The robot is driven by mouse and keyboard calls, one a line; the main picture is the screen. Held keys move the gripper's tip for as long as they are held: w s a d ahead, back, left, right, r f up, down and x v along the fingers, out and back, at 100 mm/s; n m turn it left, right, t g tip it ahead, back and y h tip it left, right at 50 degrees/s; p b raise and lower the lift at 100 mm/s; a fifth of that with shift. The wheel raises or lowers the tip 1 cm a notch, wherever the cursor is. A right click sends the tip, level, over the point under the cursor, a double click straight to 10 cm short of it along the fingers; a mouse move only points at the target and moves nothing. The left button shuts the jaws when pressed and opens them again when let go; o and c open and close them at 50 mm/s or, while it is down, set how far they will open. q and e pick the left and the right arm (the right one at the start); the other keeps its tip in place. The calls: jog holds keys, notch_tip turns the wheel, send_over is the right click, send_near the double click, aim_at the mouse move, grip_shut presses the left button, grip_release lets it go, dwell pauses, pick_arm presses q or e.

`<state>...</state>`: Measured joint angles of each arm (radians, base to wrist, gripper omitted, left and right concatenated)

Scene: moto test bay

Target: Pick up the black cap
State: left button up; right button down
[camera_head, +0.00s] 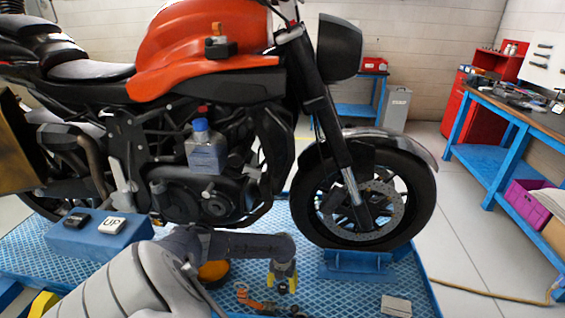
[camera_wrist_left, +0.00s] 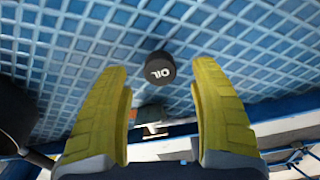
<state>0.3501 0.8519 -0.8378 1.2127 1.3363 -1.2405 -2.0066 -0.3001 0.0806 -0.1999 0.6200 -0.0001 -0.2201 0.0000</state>
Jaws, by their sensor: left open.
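The black cap (camera_wrist_left: 160,68), round with white OIL lettering on top, lies on the blue grid platform in the left wrist view. It is ahead of and between the yellow fingertips, apart from both. My left gripper (camera_wrist_left: 165,75) is open and empty, its two yellow fingers spread on either side. In the head view my left gripper (camera_head: 283,283) points down over the platform, in front of the motorcycle's front wheel. I cannot make out the cap in the head view. My right gripper is not in view.
An orange motorcycle (camera_head: 200,45) stands on the blue grid platform (camera_head: 350,295). A blue block (camera_head: 75,238) with UP and DOWN buttons is at left. A blue-capped bottle (camera_head: 204,150) is by the engine. An orange-and-dark tool (camera_head: 255,303) lies near the gripper. A blue workbench (camera_head: 490,165) stands right.

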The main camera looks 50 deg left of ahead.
pick_arm(q)
jog(key=shift+f, duration=1.35)
jog(key=c, duration=1.3)
jog(key=shift+r, duration=0.1)
